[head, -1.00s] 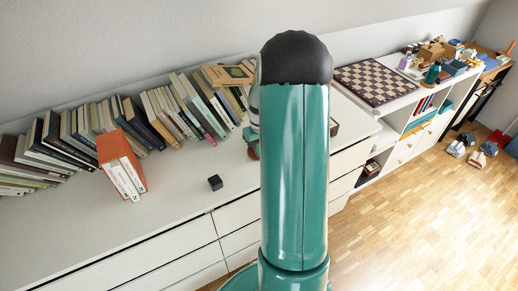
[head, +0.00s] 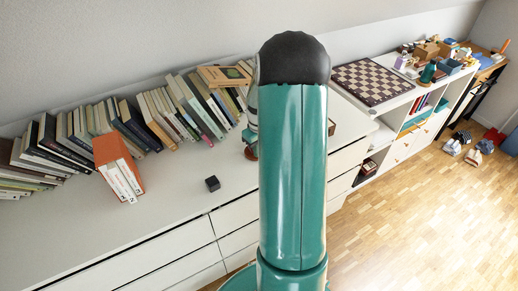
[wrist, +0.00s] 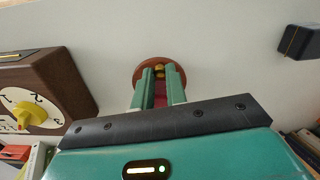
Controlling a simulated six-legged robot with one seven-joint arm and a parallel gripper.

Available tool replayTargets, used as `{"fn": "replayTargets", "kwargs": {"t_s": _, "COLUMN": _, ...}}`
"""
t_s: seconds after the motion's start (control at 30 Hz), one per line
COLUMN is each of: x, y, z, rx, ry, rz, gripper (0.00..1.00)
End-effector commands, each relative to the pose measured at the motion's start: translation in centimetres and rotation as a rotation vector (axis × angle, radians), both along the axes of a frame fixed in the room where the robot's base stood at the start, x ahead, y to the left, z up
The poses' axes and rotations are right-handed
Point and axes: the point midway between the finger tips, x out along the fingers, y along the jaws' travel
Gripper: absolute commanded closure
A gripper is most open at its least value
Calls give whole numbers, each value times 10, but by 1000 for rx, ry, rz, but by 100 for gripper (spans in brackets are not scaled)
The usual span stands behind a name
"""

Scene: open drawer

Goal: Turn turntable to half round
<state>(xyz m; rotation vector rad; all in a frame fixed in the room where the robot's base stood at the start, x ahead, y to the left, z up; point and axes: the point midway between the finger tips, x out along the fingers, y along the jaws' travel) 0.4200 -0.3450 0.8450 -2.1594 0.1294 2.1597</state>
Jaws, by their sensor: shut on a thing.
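In the wrist view a round reddish-brown disc, which looks like the turntable (wrist: 142,68), lies on the pale cabinet top with small gold parts near its middle. My gripper (wrist: 161,77) has its two green fingers over the disc, shut on a dark red part (wrist: 160,98) between them. Whether that part belongs to the disc I cannot tell. In the head view my arm hides most of the gripper. A sliver of the reddish disc (head: 250,153) shows left of the arm.
A brown box with a white dial and yellow knob (wrist: 28,112) stands left of the gripper. A black cube (wrist: 303,41) lies to the right, also in the head view (head: 213,183). A book row (head: 80,140) lines the wall; a chessboard (head: 372,81) lies beyond.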

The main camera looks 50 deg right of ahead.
Motion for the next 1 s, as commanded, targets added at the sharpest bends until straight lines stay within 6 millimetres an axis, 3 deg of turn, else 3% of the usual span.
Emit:
{"fn": "replayTargets", "kwargs": {"t_s": 0.1, "x": 0, "y": 0, "z": 0, "rx": -1, "ry": -1, "rz": -1, "gripper": 100}}
{"fn": "replayTargets", "kwargs": {"t_s": 0.13, "x": 0, "y": 0, "z": 0, "rx": -1, "ry": -1, "rz": -1, "gripper": 84}}
{"fn": "replayTargets", "kwargs": {"t_s": 0.23, "x": 0, "y": 0, "z": 0, "rx": -1, "ry": -1, "rz": -1, "gripper": 65}}
{"fn": "replayTargets", "kwargs": {"t_s": 0.53, "x": 0, "y": 0, "z": 1, "rx": -1, "ry": -1, "rz": -1, "gripper": 64}}
{"fn": "replayTargets", "kwargs": {"t_s": 0.67, "x": 1, "y": -1, "z": 10, "rx": -2, "ry": -3, "rz": -2, "gripper": 64}}
{"fn": "replayTargets", "kwargs": {"t_s": 1.0, "x": 1, "y": -1, "z": 79, "rx": -5, "ry": -4, "rz": -1, "gripper": 64}}
